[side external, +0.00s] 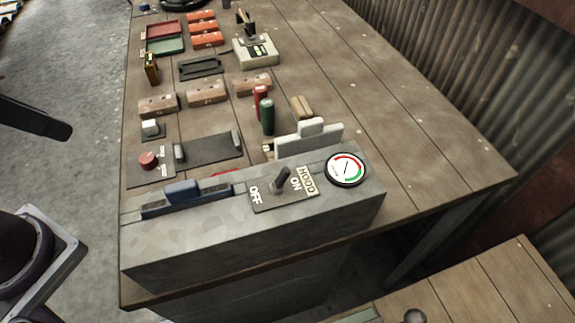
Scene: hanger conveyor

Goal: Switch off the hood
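The hood switch (279,182) is a dark lever on a small grey plate, on top of the grey box at the near end of the bench. A "HOOD" label (308,180) is beside it. "OFF" is printed left of the lever and "ON" right of it. The lever tilts up and to the right, toward the ON side. Nothing touches it. I cannot make out my gripper's fingers in this view; only dark parts show at the left edge, apart from the box.
On the grey box (250,240), a blue slider (183,192) is left of the switch and a round gauge (346,169) right. Behind stand a pale grey handle block (309,138) and red and green cylinders (267,117). The bench's right side (400,120) is clear.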

